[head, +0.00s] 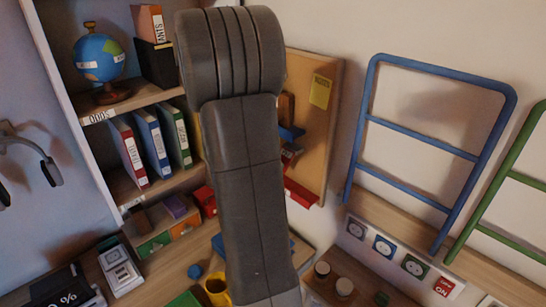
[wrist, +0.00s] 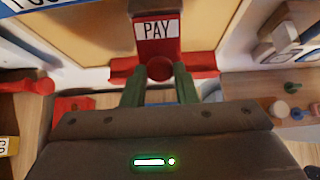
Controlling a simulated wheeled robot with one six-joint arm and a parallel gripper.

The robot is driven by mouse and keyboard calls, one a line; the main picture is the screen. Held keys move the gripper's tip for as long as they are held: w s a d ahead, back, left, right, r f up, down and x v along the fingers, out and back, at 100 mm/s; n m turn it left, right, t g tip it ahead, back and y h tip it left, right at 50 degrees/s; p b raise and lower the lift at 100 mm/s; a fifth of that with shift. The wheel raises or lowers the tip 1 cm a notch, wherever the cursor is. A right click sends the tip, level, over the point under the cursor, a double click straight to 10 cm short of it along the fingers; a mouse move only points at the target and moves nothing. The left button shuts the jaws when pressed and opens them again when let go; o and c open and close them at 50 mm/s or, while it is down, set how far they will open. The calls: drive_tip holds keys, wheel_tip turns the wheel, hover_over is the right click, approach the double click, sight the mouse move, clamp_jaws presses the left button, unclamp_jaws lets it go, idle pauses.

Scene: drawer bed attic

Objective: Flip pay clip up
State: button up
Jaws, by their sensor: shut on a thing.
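The pay clip is red, with a white "PAY" label (wrist: 157,30) on a flat plate at the top middle of the wrist view. A round red knob (wrist: 160,68) sits just below the label, in front of a wider red bar (wrist: 203,66). My gripper (wrist: 160,75) has green fingers on either side of the knob and is shut on it. In the head view my arm covers the gripper and much of the clip area. A red bar (head: 300,193) shows at the foot of the cork board there.
The cork board (head: 322,125) carries a yellow note (head: 320,91) and other clips half hidden by my arm. Shelves with binders and a globe (head: 99,58) stand left. Blue rails (head: 415,140) and a row of sockets (head: 384,248) are right. A yellow mug (head: 217,291) stands low.

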drive_tip(key=shift+w+d+r+g+y, duration=0.15)
drive_tip(key=shift+r+g+y, duration=0.65)
drive_tip(key=shift+g+y, duration=0.15)
drive_tip(key=shift+w+d+r+g+y, duration=0.15)
drive_tip(key=shift+w+r+g+y, duration=0.05)
drive_tip(key=shift+r+g+y, duration=0.75)
drive_tip(key=shift+w+d+r+g+y, duration=0.15)
drive_tip(key=shift+r+g+y, duration=0.55)
drive_tip(key=shift+g+y, duration=0.3)
drive_tip(key=o, duration=1)
drive_tip(key=shift+r, duration=0.1)
drive_tip(key=r, duration=0.4)
drive_tip(key=s+a+r, duration=0.1)
drive_tip(key=r, duration=0.4)
drive_tip(key=r+b, duration=0.1)
drive_tip(key=r, duration=0.3)
drive_tip(key=shift+s+a+r, duration=0.25)
drive_tip(key=shift+f, duration=0.1)
